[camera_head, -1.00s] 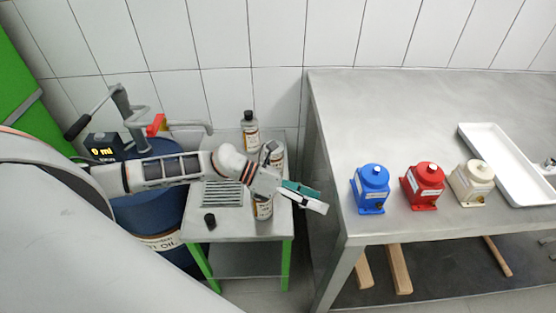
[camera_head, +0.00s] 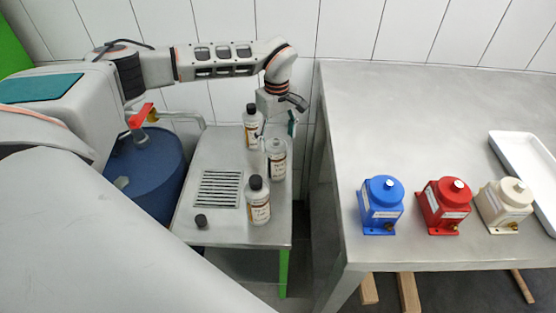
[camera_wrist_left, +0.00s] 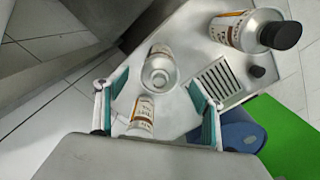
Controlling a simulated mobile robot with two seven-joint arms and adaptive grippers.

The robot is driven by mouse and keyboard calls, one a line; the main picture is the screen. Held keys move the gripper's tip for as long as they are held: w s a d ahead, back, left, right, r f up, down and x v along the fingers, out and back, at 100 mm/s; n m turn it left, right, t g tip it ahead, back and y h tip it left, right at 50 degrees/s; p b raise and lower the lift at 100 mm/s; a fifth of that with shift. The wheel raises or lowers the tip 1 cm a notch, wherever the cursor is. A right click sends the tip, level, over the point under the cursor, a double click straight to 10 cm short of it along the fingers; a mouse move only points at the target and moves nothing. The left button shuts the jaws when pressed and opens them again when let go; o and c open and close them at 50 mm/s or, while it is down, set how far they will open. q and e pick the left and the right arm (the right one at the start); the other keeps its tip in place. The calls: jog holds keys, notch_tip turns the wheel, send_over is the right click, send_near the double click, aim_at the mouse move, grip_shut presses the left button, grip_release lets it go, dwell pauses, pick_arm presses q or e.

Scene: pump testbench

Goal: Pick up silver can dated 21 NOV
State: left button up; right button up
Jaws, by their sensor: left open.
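Three silver cans with white and orange labels stand on the small table (camera_head: 225,160). The back can (camera_head: 251,133) and front can (camera_head: 258,207) have black caps; the middle can (camera_head: 276,164) has none. The dates are too small to read. My left gripper (camera_head: 277,133) is open, pointing down just behind the middle can. In the left wrist view, the uncapped can (camera_wrist_left: 160,68) shows between and beyond the fingertips (camera_wrist_left: 157,80). Another can (camera_wrist_left: 142,118) shows between the fingers, partly hidden by the gripper body. The front can (camera_wrist_left: 245,30) is at upper right. My right gripper is out of view.
A loose black cap (camera_head: 201,221) lies near a grille (camera_head: 218,188) on the small table. A blue drum (camera_head: 150,165) stands left. The steel bench (camera_head: 430,110) at right holds blue, red and beige pumps and a white tray (camera_head: 530,165).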

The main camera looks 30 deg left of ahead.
aim_at(276, 152)
pick_arm(q)
jog(key=f+b, duration=0.1)
jog(key=f, duration=0.6)
jog(key=shift+a+f, duration=0.15)
jog(key=shift+a, duration=0.05)
jog(key=c, duration=1.2)
